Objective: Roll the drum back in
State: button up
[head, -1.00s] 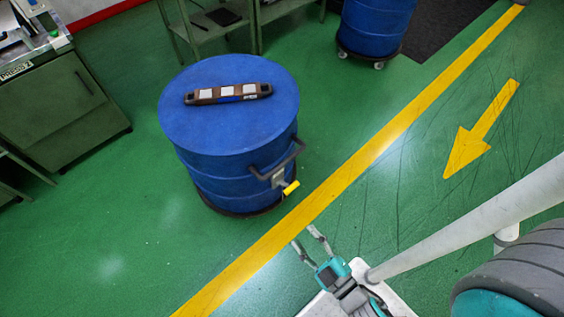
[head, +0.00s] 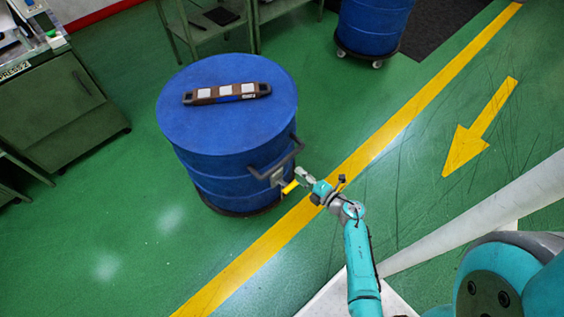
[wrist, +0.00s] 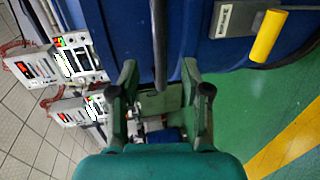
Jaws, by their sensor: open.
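The blue drum (head: 225,150) stands upright on a dark round base, just left of the yellow floor line. A brown tool with pale panels (head: 227,93) lies on its lid. A dark bar handle (head: 277,160) sticks out of its right side, with a yellow grip (head: 290,187) below it. My gripper (head: 301,176) is at the drum's right side, close to the handle. In the wrist view my gripper (wrist: 160,85) is open, and the handle bar (wrist: 159,45) runs down toward the gap between the fingers. I cannot tell whether they touch it.
The yellow line (head: 400,120) runs diagonally past the drum. A second blue drum (head: 375,25) on casters stands at the back. Green cabinets (head: 60,110) and a bench (head: 210,35) stand left and behind. Green floor is clear in front of the drum.

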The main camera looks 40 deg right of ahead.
aim_at(282, 162)
jog(key=x, duration=1)
jog(key=shift+w, duration=0.35)
grip_shut()
